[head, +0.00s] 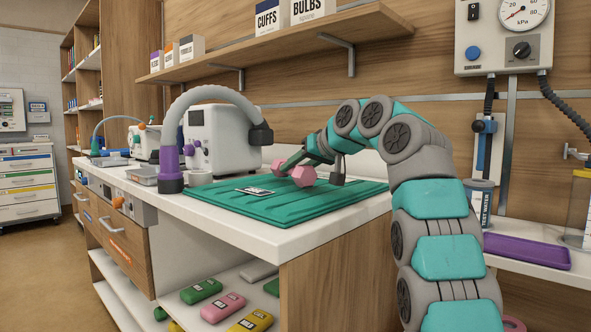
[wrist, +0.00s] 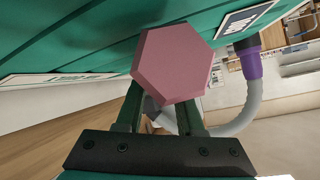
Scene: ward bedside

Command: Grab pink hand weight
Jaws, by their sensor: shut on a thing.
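The pink hand weight (head: 303,177) is at the green mat (head: 230,206) on the white counter, with a hexagonal head at each end. My gripper (head: 292,164) reaches down to it from the right and is shut on it. In the wrist view, one pink hexagonal head (wrist: 175,62) fills the space in front of my gripper (wrist: 165,115), hiding the handle and the fingertips. I cannot tell whether the weight touches the mat or is slightly above it.
A grey hose with a purple end (head: 171,170) arches beside a white machine (head: 222,138) on the left. A shelf (head: 290,42) runs above. A purple tray (head: 525,250) lies at right.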

